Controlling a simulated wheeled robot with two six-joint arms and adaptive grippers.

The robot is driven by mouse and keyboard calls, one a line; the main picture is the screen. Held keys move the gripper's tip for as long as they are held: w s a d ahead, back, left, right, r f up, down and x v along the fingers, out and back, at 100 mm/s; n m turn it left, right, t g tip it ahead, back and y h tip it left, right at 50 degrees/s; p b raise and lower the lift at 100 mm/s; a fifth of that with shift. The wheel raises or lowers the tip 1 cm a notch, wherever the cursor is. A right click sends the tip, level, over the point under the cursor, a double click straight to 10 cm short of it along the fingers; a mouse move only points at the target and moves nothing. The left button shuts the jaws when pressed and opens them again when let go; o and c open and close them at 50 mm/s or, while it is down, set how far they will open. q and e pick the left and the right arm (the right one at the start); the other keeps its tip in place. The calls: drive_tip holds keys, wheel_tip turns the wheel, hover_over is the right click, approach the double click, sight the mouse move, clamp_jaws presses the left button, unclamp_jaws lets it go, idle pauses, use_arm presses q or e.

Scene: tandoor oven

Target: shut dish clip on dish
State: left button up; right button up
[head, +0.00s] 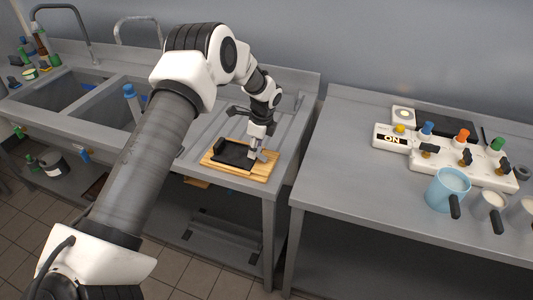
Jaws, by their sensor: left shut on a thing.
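The black rectangular dish (232,153) lies flat on a wooden board (213,162) near the front edge of the left counter. My left gripper (256,154) points down at the dish's right end. It is shut on a small grey piece (263,157), which looks like the dish clip. The fingers hide much of the clip, so I cannot tell whether it touches the dish or how far it is closed. My right gripper is not in view.
A sink with two basins (62,92) is on the left, with bottles around it. A narrow gap separates the left counter from the right counter (335,150). The right counter holds a white valve panel (430,165) and a blue mug (447,190). Its near left part is clear.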

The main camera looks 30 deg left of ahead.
use_arm(q)
drive_tip(key=shift+a+f, duration=0.25)
drive_tip(key=shift+f, duration=0.05)
drive_tip(key=shift+s+a+f, duration=0.1)
drive_tip(key=shift+a+f, duration=0.2)
drive_tip(key=shift+f, duration=0.25)
drive_tip(key=shift+a+f+b, duration=0.2)
drive_tip(key=shift+f+b, duration=0.15)
drive_tip(key=shift+f, duration=0.25)
drive_tip(key=o, duration=0.9)
drive_tip(key=shift+c, duration=0.2)
drive_tip(key=shift+o, duration=0.8)
drive_tip(key=shift+a, duration=0.1)
